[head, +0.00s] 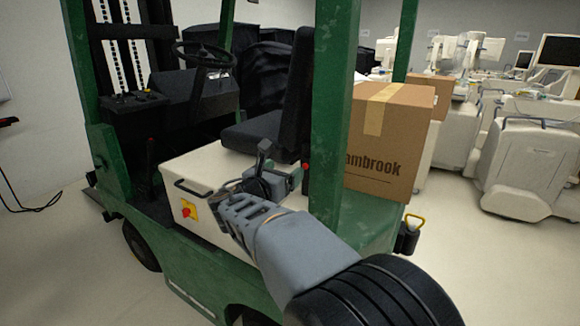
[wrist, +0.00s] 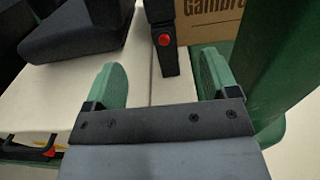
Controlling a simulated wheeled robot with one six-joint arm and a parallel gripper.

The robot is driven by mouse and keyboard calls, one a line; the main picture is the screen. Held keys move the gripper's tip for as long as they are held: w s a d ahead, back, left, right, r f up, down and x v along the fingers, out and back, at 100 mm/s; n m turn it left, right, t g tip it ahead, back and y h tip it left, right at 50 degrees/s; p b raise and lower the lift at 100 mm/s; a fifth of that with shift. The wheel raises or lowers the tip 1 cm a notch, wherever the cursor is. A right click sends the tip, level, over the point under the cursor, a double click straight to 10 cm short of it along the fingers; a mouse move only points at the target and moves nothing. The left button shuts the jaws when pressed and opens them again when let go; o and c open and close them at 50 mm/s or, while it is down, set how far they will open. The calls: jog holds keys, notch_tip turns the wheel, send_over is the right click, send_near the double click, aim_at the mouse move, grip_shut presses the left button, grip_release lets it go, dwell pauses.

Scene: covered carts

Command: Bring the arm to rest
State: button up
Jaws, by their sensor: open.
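My gripper (head: 272,172) is in the head view, in front of the forklift's black seat (head: 262,130) and above its white seat base. In the wrist view, my gripper (wrist: 158,88) has its two green fingers spread wide apart, with nothing held between them. Between and beyond the fingers lie the pale seat base (wrist: 145,75) and a black buckle with a red button (wrist: 164,41). Whether the fingers touch the base cannot be told. My arm reaches in from the lower right of the head view.
The green forklift (head: 334,120) surrounds my gripper, with an upright post close on the right. A cardboard box (head: 392,145) stands behind that post. A steering wheel (head: 203,54) is at the upper left. White medical carts (head: 530,155) stand at the right, with bare floor before them.

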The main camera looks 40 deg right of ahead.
jog(key=shift+s+a, duration=0.1)
jog(key=shift+a, duration=0.25)
dwell(0.3)
jog(key=s+a+f+m+g+y+p, duration=0.1)
jog(key=s+a+f+m+y, duration=0.1)
jog(key=a+f+m+y, duration=0.3)
jog(key=s+a+f+m+g+y+p, duration=0.1)
jog(key=s+f+m+g+y, duration=0.15)
jog(key=f+m, duration=0.45)
jog(key=s+a+r+m+t+y+p, duration=0.1)
jog(key=a+m+y+p, duration=0.3)
jog(key=a, duration=0.4)
jog(key=s+a+r+m+t+y+p, duration=0.1)
jog(key=s+a+r+m+y+p, duration=0.3)
jog(key=a, duration=0.4)
jog(key=shift+s+a+m+y+p, duration=0.15)
jog(key=shift+a+m+y+p, duration=0.3)
jog(key=shift+y+p, duration=0.55)
jog(key=shift+d, duration=0.15)
